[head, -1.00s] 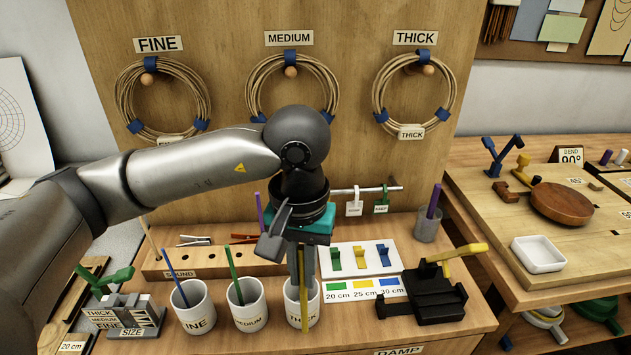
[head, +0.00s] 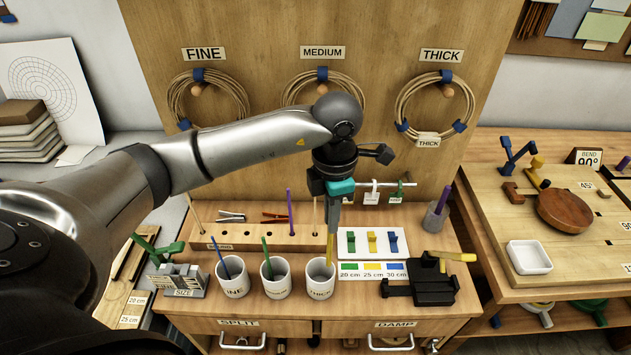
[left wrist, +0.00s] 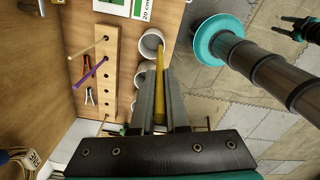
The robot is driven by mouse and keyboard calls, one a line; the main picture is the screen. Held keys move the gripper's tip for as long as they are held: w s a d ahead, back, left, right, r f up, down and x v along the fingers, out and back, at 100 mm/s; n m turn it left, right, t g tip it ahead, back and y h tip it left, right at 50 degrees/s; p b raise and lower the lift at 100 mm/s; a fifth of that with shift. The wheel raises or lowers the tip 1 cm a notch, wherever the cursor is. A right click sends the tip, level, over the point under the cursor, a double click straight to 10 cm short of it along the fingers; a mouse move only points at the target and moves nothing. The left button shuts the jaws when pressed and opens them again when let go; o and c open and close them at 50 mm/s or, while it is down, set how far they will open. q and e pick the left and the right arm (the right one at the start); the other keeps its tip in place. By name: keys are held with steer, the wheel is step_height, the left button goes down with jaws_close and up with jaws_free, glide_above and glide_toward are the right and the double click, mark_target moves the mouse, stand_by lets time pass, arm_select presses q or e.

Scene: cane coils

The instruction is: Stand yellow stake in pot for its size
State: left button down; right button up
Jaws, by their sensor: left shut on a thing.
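My left gripper (head: 333,208) points down and is shut on the yellow stake (head: 330,248). The stake is near upright, its lower end at the mouth of the white THICK pot (head: 319,281); I cannot tell how far inside it is. In the left wrist view the yellow stake (left wrist: 160,85) runs from between the fingers to the rim of a white pot (left wrist: 150,42). The FINE pot (head: 233,279) holds a blue stake (head: 224,266). The MEDIUM pot (head: 275,280) holds a green stake (head: 267,256). A dark shape in the left wrist view may be my right gripper (left wrist: 291,27).
Behind the pots is a drilled wooden block (head: 265,236) with upright sticks. A white panel (head: 372,254) of coloured clips and a black fixture (head: 420,284) stand to the right. The grey SIZE gauge (head: 180,281) is to the left.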

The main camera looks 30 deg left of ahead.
arm_select(q)
steer(key=a+n+p, duration=0.1)
steer(key=n, duration=0.2)
steer(key=a+r+n+p, duration=0.1)
steer(key=n+p, duration=0.1)
steer(key=n, duration=0.1)
steer(key=a+n+p, duration=0.1)
steer(key=n+p, duration=0.1)
steer(key=n, duration=0.2)
steer(key=shift+a+r, duration=0.25)
steer(key=shift+r, duration=0.15)
arm_select(e)
step_height(320, 180, up, 6)
arm_select(q)
steer(key=shift+f, duration=0.1)
arm_select(e)
steer(key=shift+f, duration=0.1)
arm_select(q)
step_height(320, 180, down, 6)
steer(key=b, duration=0.5)
steer(key=shift+f, duration=0.15)
arm_select(e)
steer(key=shift+f, duration=2.6)
arm_select(q)
steer(key=shift+b, duration=0.3)
